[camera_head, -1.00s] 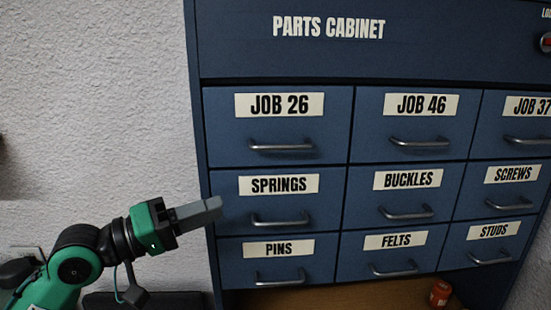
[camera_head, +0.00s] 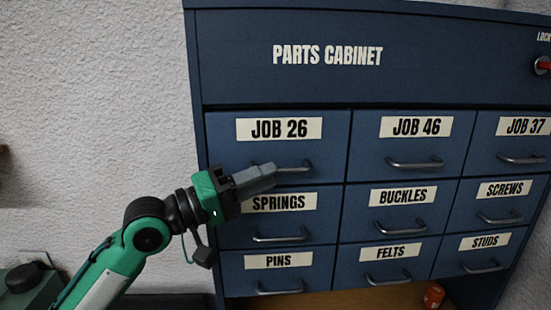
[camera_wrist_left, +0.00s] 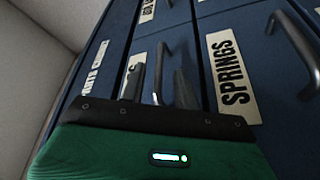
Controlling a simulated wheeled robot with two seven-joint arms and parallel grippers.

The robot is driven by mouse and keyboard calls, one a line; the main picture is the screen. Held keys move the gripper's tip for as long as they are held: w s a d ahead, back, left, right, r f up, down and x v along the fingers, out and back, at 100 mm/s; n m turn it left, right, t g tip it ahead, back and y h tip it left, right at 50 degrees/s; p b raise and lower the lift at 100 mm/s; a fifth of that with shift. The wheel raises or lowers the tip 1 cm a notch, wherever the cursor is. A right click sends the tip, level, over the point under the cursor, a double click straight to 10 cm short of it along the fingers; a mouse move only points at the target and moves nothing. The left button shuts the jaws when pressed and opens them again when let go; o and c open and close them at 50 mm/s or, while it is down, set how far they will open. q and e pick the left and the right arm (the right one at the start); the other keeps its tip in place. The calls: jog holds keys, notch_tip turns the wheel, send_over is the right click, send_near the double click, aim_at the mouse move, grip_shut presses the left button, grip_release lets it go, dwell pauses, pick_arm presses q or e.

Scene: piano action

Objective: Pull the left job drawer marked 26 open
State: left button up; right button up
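The drawer marked JOB 26 (camera_head: 225,150) is at the top left of the blue parts cabinet and is shut, level with its neighbours. Its metal bar handle (camera_head: 298,168) is partly hidden behind my left gripper (camera_head: 272,174). In the left wrist view the JOB 26 handle (camera_wrist_left: 163,58) stands between the two grey fingers of my left gripper (camera_wrist_left: 159,70), with a gap on each side. The fingers are open and not closed on the bar. One finger covers part of the JOB 26 label (camera_wrist_left: 134,68). My right gripper is not in view.
The SPRINGS drawer (camera_head: 240,225) lies directly below, with its own handle (camera_head: 280,237). The JOB 46 drawer (camera_head: 365,150) is to the right. A red lock knob (camera_head: 542,65) is at the upper right. A small orange jar (camera_head: 433,296) stands under the drawers.

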aim_at(306, 146)
pick_arm(q)
jog(key=p+x, duration=0.1)
jog(key=x, duration=0.2)
grip_shut()
jog(key=shift+w, duration=0.1)
